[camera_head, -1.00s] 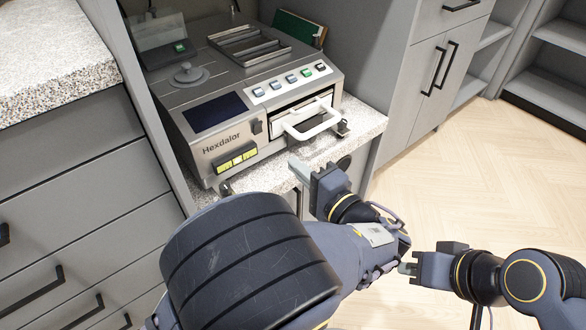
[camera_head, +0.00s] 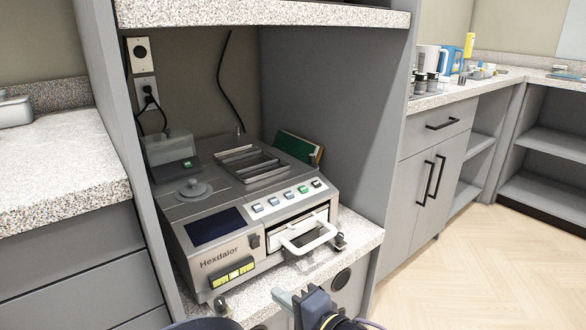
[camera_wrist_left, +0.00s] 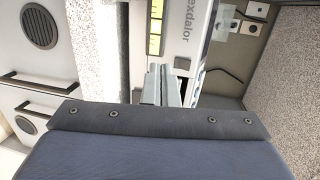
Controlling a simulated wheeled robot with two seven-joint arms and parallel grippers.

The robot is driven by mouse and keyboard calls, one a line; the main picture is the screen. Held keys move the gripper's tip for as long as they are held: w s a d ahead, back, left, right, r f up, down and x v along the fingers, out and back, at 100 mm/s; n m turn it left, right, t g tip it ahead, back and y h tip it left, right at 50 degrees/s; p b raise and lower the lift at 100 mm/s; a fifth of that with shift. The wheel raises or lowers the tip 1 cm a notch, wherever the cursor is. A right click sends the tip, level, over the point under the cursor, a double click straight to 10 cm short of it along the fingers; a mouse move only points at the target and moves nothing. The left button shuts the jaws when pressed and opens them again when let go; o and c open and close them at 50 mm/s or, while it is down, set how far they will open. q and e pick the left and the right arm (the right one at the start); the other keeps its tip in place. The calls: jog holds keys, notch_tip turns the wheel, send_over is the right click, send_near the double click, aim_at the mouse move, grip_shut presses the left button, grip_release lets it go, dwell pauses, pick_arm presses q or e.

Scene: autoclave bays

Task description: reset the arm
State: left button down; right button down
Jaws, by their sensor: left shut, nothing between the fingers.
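My left gripper (camera_head: 284,298) shows at the bottom edge of the head view, in front of the counter edge below the autoclave. Its fingers are together with nothing between them. In the left wrist view the closed fingers (camera_wrist_left: 160,86) point toward the autoclave's front. Most of my left arm is below the head view. The grey Hexdalor autoclave (camera_head: 222,262) stands in the bay, with a white-handled tray or drawer (camera_head: 308,236) at its front, partly out. My right gripper is not in view.
The speckled counter (camera_head: 352,243) carries the autoclave between grey side panels, under a shelf (camera_head: 262,14). A left counter (camera_head: 62,172) and grey cabinets (camera_head: 422,185) flank the bay. The wooden floor (camera_head: 460,270) at right is clear.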

pick_arm(q)
jog(key=s+a+f+n+g+h, duration=0.25)
jog(key=s+a+g, duration=0.2)
jog(key=a, duration=0.45)
jog(key=s+a+f+n+g+h, duration=0.25)
jog(key=a+g, duration=0.25)
jog(key=a, duration=0.3)
jog(key=s+a+r+n+t+h, duration=0.1)
jog(key=s+n+t+h, duration=0.15)
jog(key=s+h, duration=0.3)
jog(key=s+a+r+n+t+h, duration=0.1)
jog(key=s+a+n+h, duration=0.1)
jog(key=s+n+h, duration=0.35)
notch_tip(320, 180, up, 36)
jog(key=s+m+y+p, duration=0.1)
jog(key=p, duration=3.5)
jog(key=shift+s+d+m, duration=0.2)
jog(key=shift+d+m, duration=0.1)
